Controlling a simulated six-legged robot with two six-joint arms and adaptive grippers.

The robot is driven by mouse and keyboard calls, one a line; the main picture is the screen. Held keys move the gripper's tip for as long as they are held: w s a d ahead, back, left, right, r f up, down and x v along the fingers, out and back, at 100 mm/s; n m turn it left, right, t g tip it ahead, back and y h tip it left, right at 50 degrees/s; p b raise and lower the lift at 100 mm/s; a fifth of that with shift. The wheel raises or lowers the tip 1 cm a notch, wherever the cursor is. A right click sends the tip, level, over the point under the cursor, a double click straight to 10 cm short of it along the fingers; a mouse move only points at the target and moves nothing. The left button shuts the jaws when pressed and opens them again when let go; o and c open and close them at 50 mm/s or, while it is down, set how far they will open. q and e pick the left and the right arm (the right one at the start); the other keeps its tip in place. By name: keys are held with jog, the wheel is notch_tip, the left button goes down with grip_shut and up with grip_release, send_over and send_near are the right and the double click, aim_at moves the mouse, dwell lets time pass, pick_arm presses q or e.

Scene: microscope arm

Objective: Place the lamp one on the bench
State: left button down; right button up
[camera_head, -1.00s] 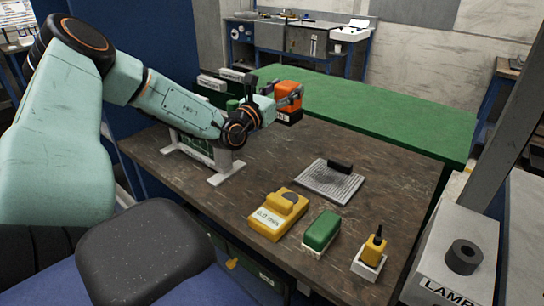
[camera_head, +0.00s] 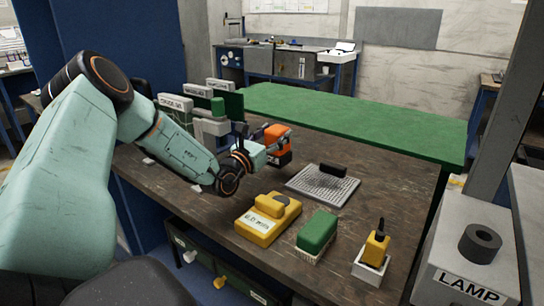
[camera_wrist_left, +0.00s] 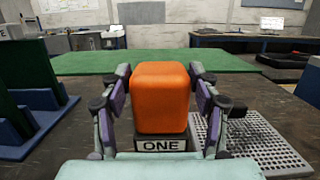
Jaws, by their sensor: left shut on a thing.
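Lamp one is an orange block (camera_head: 275,137) on a dark base with a white label. In the left wrist view the lamp (camera_wrist_left: 160,95) stands upright between my fingers, and its label reads ONE. My left gripper (camera_head: 272,150) is shut on the lamp, with a finger on each side. The lamp is over the far part of the brown bench (camera_head: 180,190); I cannot tell whether its base touches the top. My right gripper is not in view.
A perforated grey plate (camera_head: 315,188) with a black block lies right of the lamp. A yellow device (camera_head: 262,220), a green block (camera_head: 318,232) and a small yellow item (camera_head: 376,248) stand along the front. Labelled racks stand behind my arm. A green table (camera_head: 370,122) lies beyond.

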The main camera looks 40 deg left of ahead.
pick_arm(q)
jog(key=shift+a+f, duration=0.1)
jog(key=shift+f, duration=0.3)
jog(key=f+b, duration=0.1)
jog(key=f, duration=0.2)
jog(key=shift+d, duration=0.2)
jog(key=shift+f+b, duration=0.2)
jog(key=shift+b, duration=0.1)
jog(key=shift+a, duration=0.15)
jog(key=shift+f, duration=0.15)
jog(key=c, duration=0.8)
grip_release()
jog(key=o, duration=0.5)
jog(key=shift+f, duration=0.1)
jog(key=shift+c, duration=0.2)
